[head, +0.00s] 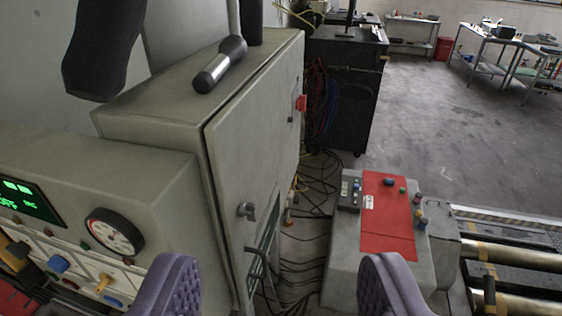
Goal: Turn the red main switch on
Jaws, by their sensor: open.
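A small red switch (301,103) sits on the far part of the grey cabinet's door side, in the upper middle of the head view. It is small, and its on or off position cannot be read. It appears to be the red main switch. My gripper (280,280) is open, with its two purple-grey padded fingers wide apart at the bottom of the view. Nothing shows held between them. The switch lies beyond and above the fingers in the picture, with a clear gap between.
A gauge panel (113,232) is at left. A red-topped control box (388,215) and rollers (515,253) are at right. Cables (310,250) cover the floor between.

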